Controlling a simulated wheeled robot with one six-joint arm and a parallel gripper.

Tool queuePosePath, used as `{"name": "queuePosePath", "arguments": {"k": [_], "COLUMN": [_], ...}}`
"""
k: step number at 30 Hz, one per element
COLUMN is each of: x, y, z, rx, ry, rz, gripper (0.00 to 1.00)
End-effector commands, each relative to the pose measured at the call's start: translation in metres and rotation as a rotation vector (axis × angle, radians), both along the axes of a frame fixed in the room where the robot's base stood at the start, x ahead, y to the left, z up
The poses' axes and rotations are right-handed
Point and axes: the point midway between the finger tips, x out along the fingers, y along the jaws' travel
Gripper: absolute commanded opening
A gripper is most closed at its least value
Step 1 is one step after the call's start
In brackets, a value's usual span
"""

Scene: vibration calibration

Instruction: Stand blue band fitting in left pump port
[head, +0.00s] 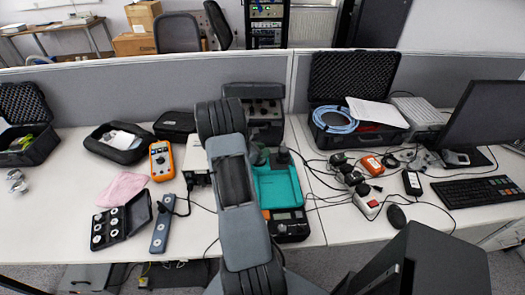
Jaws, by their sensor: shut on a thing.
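The teal pump unit (278,186) stands on the desk just right of my arm, with a dark lower front that carries a small display. Two dark upright parts, a left one (259,156) and a right one (283,155), rise at its back end; they are too small to tell whether they are ports or fittings. My arm covers the pump's left side. I cannot make out a blue band fitting. A small open black case (120,222) at the left holds several round pale pieces.
An orange meter (162,161), a pink cloth (122,189) and a grey-blue bar (161,232) lie left of my arm. Cables, dark-topped blocks and a mouse (396,217) crowd the right. A grey partition (150,85) closes the back.

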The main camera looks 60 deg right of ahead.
Motion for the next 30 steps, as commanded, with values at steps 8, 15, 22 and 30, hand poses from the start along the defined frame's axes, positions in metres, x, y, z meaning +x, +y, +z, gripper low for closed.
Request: {"name": "queuePosePath", "arguments": {"k": [8, 15, 22, 30], "x": [0.0, 0.0001, 0.0001, 0.0001], "y": [-0.0001, -0.0001, -0.0001, -0.0001], "z": [-0.0013, -0.0043, -0.0047, -0.0048], "rx": [0.0, 0.0, 0.0, 0.0], "ry": [0.0, 0.0, 0.0, 0.0], "rz": [0.0, 0.0, 0.0, 0.0], "gripper": [0.04, 0.04, 0.04, 0.48]}}
